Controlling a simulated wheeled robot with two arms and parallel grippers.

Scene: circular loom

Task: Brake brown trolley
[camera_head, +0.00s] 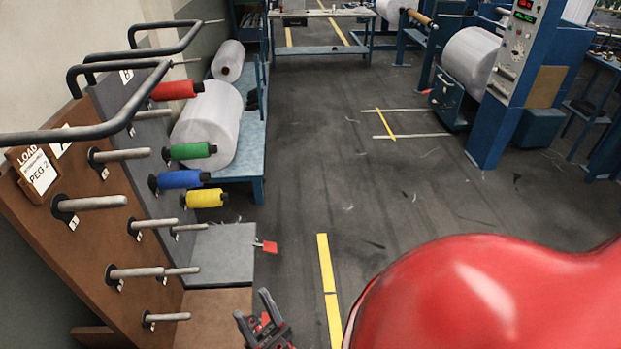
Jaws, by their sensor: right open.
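The brown trolley (75,215) stands at the left, with a sloped peg board, several bare grey pegs, a dark handle bar (75,133) and a sign reading LOAD PEG 2. Its flat brown base (215,305) reaches to the bottom of the picture. My right gripper (253,304) is at the bottom, by the right edge of that base, with its fingers apart. Red shows at the gripper; I cannot tell whether any of it is a brake pedal of the brown trolley. My left gripper is not in view.
A grey trolley (222,252) marked B stands behind, holding red, green, blue and yellow spools. A red pedal (268,247) sticks out from its base. White rolls (210,125) lie on a blue bench beyond. Dark floor (330,180) is open ahead; a blue machine (515,90) stands right.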

